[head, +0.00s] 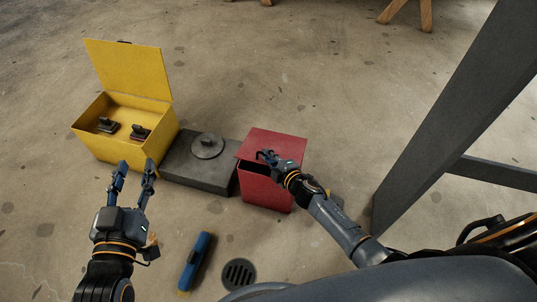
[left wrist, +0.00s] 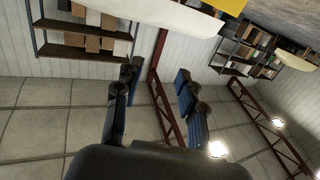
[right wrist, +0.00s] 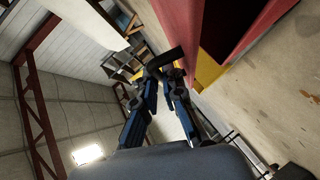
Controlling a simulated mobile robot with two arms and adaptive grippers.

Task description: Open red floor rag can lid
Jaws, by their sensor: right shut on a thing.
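The red floor rag can (head: 263,190) stands on the concrete floor right of centre in the head view. Its lid (head: 278,145) is tilted slightly up, with a dark gap along the near edge. My right gripper (head: 266,156) is at that edge, shut on the lid's dark handle (right wrist: 165,60). In the right wrist view the red can (right wrist: 255,25) shows at the top, with a dark opening; the fingers hide part of the handle. My left gripper (head: 134,167) is open and empty, in front of the yellow box; its spread fingers also show in the left wrist view (left wrist: 156,82).
A yellow box (head: 152,145) with a raised lid holds two dark tools. A grey block (head: 198,175) with a round knob stands between it and the red can. A blue tool (head: 196,258) and a drain (head: 239,273) are in front. A dark post (head: 455,105) rises right.

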